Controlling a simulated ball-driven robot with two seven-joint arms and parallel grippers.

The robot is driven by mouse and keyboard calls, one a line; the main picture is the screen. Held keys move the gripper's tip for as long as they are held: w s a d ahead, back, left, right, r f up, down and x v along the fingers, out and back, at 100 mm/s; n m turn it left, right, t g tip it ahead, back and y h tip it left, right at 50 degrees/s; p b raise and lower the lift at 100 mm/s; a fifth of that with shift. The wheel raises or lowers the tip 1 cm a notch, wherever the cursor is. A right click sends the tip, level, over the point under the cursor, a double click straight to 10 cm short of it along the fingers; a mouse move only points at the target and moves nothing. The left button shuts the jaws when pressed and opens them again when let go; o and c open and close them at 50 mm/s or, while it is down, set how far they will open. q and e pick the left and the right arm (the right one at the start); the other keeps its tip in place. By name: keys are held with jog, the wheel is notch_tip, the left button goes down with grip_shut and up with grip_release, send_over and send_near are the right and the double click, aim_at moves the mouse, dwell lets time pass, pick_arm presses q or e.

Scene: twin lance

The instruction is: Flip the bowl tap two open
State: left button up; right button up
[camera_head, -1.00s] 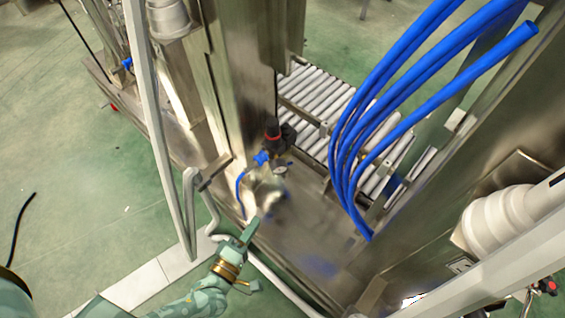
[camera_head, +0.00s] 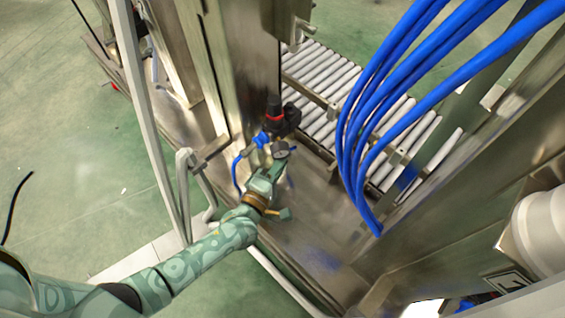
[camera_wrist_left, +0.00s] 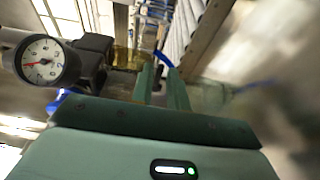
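My left gripper (camera_head: 273,167) comes in from the lower left in the head view and reaches the air regulator on the steel column. The regulator (camera_head: 274,110) is black with a red ring. Its round gauge (camera_head: 281,149) sits just beyond my fingers, and the gauge (camera_wrist_left: 46,61) is large at the left of the left wrist view. A blue fitting (camera_head: 261,139) is beside it. In the wrist view my fingers (camera_wrist_left: 163,80) stand slightly apart, with a blue curved piece (camera_wrist_left: 163,60) beyond them. I cannot make out a bowl tap clearly; my gripper hides that area. My right gripper is not in view.
Blue hoses (camera_head: 372,130) hang to the right of the regulator. A roller conveyor (camera_head: 325,80) lies behind it. A pale frame post (camera_head: 150,130) stands to the left, close to my arm. Open green floor (camera_head: 80,170) lies further left.

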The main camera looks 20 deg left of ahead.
pick_arm(q)
jog(key=shift+w, duration=0.25)
grip_shut()
jog(key=y, duration=0.1)
jog(key=n+y, duration=0.1)
jog(key=shift+w+d+r+y, duration=0.1)
jog(key=shift+w+d+y, duration=0.1)
jog(key=shift+y, duration=0.1)
grip_release()
